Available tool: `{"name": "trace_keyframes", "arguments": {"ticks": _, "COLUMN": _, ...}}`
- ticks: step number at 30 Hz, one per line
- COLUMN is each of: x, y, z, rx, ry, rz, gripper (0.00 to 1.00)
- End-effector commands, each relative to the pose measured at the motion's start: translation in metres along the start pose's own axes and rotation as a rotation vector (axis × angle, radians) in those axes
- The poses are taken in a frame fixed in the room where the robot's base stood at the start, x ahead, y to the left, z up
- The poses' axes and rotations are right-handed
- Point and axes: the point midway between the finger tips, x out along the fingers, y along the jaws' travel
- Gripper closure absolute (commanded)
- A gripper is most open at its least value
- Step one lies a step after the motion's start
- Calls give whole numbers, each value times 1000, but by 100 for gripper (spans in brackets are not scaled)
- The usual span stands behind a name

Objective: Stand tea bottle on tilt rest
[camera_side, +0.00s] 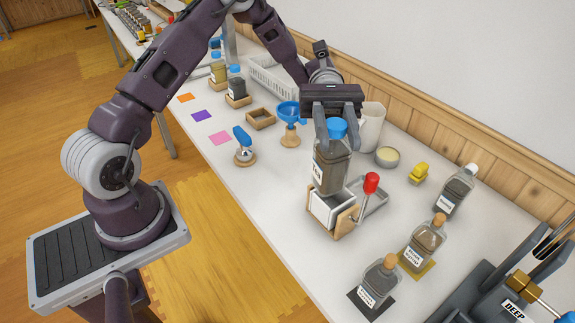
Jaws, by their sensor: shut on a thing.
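My gripper (337,141) is shut on a dark square bottle (331,168) with a blue cap. The bottle has a label on its front, too small to read surely, and is close to upright. Its base is at or just above a white and wooden holder (331,211), which looks like the tilt rest. I cannot tell whether the bottle touches it. The gripper fingers come down on either side of the cap and upper bottle.
A red-topped dropper (371,183) and a grey tray (372,203) stand close right of the holder. Corked bottles (425,238) (379,282) and a white-capped bottle (457,192) are further right. A blue funnel (289,110) stands left. The front table edge is clear.

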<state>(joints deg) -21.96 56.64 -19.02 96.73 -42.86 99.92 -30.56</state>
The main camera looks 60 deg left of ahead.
Motion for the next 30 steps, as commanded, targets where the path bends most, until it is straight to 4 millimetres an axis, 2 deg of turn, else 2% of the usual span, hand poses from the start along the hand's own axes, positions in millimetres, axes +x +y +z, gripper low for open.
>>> {"name": "trace_keyframes", "arguments": {"ticks": 3, "x": -17, "y": 16, "z": 23, "rx": 3, "ry": 1, "rz": 108, "gripper": 100}}
{"name": "trace_keyframes", "arguments": {"ticks": 9, "x": -40, "y": 30, "z": 49, "rx": 2, "ry": 1, "rz": 221, "gripper": 100}}
{"name": "trace_keyframes", "arguments": {"ticks": 18, "x": -39, "y": 31, "z": 4, "rx": -1, "ry": -1, "rz": 219, "gripper": 100}}
{"name": "trace_keyframes", "arguments": {"ticks": 30, "x": -40, "y": 30, "z": -1, "rx": 2, "ry": -2, "rz": 222, "gripper": 100}}
